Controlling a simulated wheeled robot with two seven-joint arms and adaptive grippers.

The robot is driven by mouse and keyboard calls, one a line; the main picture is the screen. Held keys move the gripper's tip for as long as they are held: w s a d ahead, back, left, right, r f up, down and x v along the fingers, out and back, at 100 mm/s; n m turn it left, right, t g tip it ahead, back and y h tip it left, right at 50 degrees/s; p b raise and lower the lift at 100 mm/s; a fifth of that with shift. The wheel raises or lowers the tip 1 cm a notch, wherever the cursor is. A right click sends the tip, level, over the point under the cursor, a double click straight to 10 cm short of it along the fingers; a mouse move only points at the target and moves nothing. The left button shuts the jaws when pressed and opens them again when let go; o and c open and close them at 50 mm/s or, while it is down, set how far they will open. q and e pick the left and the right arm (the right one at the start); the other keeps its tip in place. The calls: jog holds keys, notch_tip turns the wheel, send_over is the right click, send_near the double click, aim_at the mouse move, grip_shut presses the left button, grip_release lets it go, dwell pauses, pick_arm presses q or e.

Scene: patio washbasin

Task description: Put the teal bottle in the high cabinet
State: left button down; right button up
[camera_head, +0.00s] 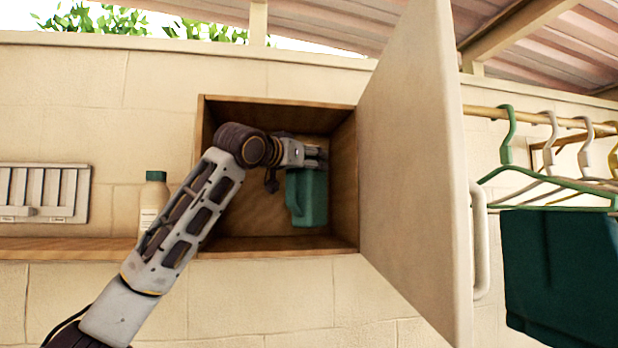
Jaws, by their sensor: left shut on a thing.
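The teal bottle (309,198) is inside the high cabinet (279,247), a wooden box on the wall. It hangs upright from my left gripper (318,157), which is shut on its top. The bottle's base appears close to the cabinet floor; I cannot tell whether it touches. My left arm reaches in from the lower left and covers part of the cabinet's left side. The cabinet's pale door (415,170) stands wide open on the right, with a light handle (480,240). My right gripper is not in view.
A white bottle with a green cap (155,190) stands on the wooden shelf (70,249) left of the cabinet, partly behind my arm. A slatted panel (43,193) is further left. Hangers (560,185) and a dark green cloth (562,275) hang right of the door.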

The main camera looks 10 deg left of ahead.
aim_at(289, 174)
pick_arm(q)
jog(key=shift+f, duration=1.3)
jog(key=shift+w+a+f+p, duration=0.15)
jog(key=shift+f+p, duration=0.15)
jog(key=shift+p, duration=0.2)
jog(key=shift+f, duration=0.2)
jog(key=c, duration=0.6)
grip_release()
jog(key=shift+f, duration=0.1)
jog(key=shift+o, duration=0.2)
jog(key=b+v, duration=0.4)
jog(key=v, duration=0.6)
jog(key=shift+s, duration=0.2)
jog(key=shift+b+v, duration=0.3)
jog(key=shift+v, duration=0.55)
